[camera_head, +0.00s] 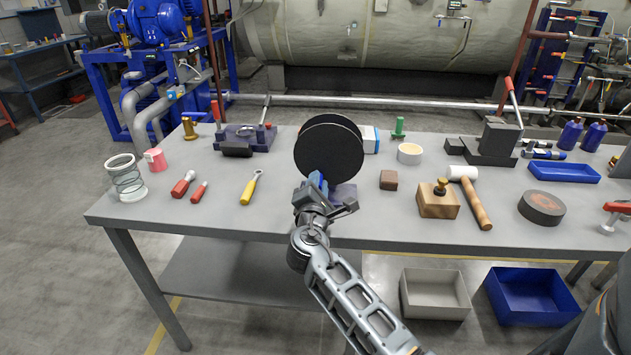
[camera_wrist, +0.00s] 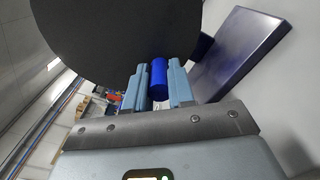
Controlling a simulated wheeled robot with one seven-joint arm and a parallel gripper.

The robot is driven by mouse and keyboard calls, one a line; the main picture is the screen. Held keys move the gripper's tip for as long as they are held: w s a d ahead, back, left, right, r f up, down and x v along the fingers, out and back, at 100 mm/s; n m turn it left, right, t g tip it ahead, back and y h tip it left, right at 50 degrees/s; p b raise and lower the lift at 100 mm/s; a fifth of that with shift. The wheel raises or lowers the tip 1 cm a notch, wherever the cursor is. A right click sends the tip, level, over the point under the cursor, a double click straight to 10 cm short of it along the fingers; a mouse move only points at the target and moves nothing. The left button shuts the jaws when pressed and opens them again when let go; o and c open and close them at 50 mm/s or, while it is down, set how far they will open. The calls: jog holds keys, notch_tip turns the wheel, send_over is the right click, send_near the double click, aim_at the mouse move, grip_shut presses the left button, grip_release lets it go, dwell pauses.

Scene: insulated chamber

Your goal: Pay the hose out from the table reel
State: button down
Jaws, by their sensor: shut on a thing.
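The table reel (camera_head: 329,150) stands upright near the middle of the grey table, with two large black round flanges. One flange (camera_wrist: 115,35) fills the upper left of the wrist view. Its dark purple base (camera_head: 344,194) shows partly behind my gripper, and a flat part of it shows in the wrist view (camera_wrist: 238,52). My gripper (camera_head: 316,181) is at the front of the reel, low on the near flange. Its light-blue fingers (camera_wrist: 159,88) are shut on a short blue cylinder (camera_wrist: 159,76) beside the flange. I cannot tell whether this is a crank grip or a hose end.
A brown block (camera_head: 388,180), a wooden block (camera_head: 438,200) and a mallet (camera_head: 471,195) lie right of the reel. A yellow wrench (camera_head: 250,188) and red screwdrivers (camera_head: 183,184) lie left. A dark vise-like fixture (camera_head: 244,140) stands behind left. The front table edge left of my arm is clear.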

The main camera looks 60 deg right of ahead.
jog(key=shift+f, duration=0.1)
dwell(0.3)
jog(key=c, duration=1)
grip_release()
jog(key=shift+b+v, duration=0.7)
jog(key=shift+v, duration=3.25)
